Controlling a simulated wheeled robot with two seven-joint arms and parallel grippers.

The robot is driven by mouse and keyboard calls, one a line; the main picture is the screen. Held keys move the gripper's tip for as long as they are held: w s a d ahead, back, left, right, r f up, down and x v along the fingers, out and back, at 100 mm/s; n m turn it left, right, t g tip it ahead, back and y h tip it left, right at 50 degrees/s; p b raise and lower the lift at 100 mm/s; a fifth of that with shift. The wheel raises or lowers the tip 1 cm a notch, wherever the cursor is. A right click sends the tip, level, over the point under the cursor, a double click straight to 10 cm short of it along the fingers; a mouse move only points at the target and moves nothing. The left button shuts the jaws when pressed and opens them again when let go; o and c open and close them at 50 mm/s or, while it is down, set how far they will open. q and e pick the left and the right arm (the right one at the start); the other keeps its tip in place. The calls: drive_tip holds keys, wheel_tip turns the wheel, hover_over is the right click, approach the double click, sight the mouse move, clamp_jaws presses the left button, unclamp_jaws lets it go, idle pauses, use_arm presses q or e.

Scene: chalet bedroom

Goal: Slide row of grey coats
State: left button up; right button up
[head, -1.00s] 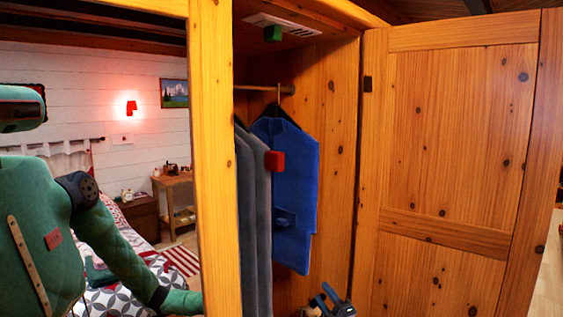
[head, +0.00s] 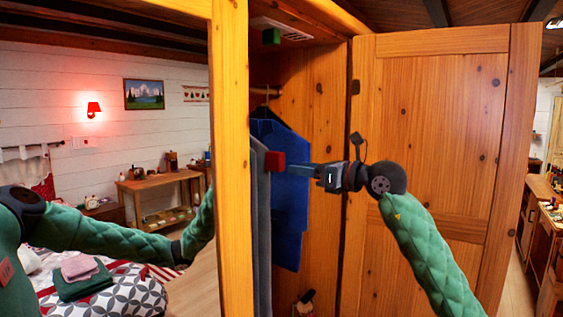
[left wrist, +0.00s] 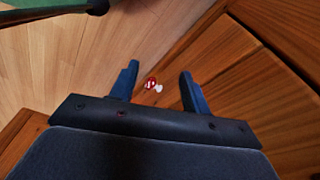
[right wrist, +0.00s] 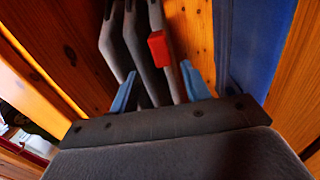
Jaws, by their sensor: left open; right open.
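The grey coats (head: 262,225) hang in the open wardrobe, partly hidden by its front post. The right wrist view shows several grey coats (right wrist: 137,45) side by side, with a red block (right wrist: 158,48) on the rightmost one. The red block (head: 275,161) also shows in the head view. A blue coat (head: 288,215) hangs to their right. My right gripper (head: 290,168) is open at the red block; in the right wrist view its fingers (right wrist: 157,82) stand either side of the grey coats' near edges. My left gripper (left wrist: 158,72) is open and empty above the floor; the post hides it in the head view.
The wardrobe's front post (head: 232,160) stands left of the coats, and the open door (head: 430,120) stands to the right. A bed (head: 110,295) and a wooden table (head: 155,188) are at left.

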sight(283, 161)
drive_tip(key=w+a+p, duration=0.1)
drive_tip(key=w+a+r+p, duration=0.1)
drive_tip(key=a, duration=0.1)
drive_tip(key=w+a+p, duration=0.1)
drive_tip(key=shift+w+a+r+p, duration=0.2)
drive_tip(key=shift+a+r+p, duration=0.05)
drive_tip(key=shift+p, duration=0.05)
drive_tip(key=shift+p+x, duration=0.3)
drive_tip(key=shift+x, duration=0.5)
use_arm(q)
drive_tip(key=s+a+f, duration=0.3)
drive_tip(key=s+f, duration=0.1)
drive_tip(key=f, duration=0.2)
drive_tip(key=shift+s+f, duration=0.25)
drive_tip(key=shift+s, duration=0.1)
use_arm(e)
drive_tip(key=shift+f, duration=0.15)
use_arm(q)
drive_tip(key=shift+a, duration=0.1)
use_arm(e)
drive_tip(key=shift+c, duration=0.2)
clamp_jaws()
drive_tip(key=shift+d, duration=0.1)
